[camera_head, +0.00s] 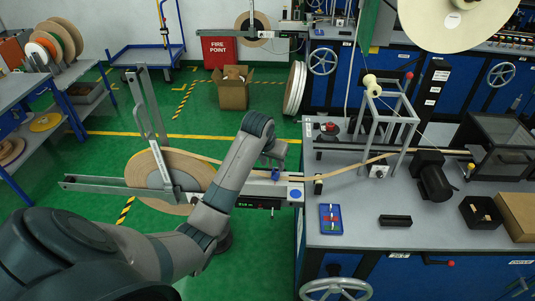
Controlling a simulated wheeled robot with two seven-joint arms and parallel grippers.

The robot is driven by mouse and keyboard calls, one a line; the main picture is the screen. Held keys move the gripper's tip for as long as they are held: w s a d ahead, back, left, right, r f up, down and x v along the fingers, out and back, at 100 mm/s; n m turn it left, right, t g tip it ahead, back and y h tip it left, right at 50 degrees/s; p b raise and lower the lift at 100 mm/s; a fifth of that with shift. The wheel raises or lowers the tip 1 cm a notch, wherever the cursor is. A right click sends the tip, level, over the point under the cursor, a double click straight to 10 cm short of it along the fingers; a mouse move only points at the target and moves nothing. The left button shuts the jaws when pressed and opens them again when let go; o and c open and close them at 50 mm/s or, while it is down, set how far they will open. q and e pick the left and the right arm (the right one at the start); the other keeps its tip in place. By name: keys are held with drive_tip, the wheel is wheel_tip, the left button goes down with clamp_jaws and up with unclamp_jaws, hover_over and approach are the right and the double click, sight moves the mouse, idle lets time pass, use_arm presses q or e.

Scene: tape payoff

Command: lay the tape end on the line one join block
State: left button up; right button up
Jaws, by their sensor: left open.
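A tan tape (345,173) runs from a large flat reel (150,172) on the left, behind my left arm, and across to the grey bench on the right. It rises through a grey metal frame (408,123) there. I cannot tell where its end lies. A small dark block (318,184) stands by the tape at the bench's left edge; I cannot tell if it is the join block. My left gripper (277,158) is open, pointing down above the payoff arm near the tape. Its fingertips are small and partly hidden. My right gripper is not in view.
The grey bench (350,228) carries a blue tray (331,218), a black bar (395,220), a dark motor (432,177) and open boxes at right. A cardboard box (233,92) stands on the green floor behind.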

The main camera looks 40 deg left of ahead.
use_arm(q)
drive_tip(key=b+v, duration=0.1)
drive_tip(key=v, duration=0.8)
drive_tip(key=shift+b, duration=0.35)
drive_tip(key=shift+s+f, duration=0.1)
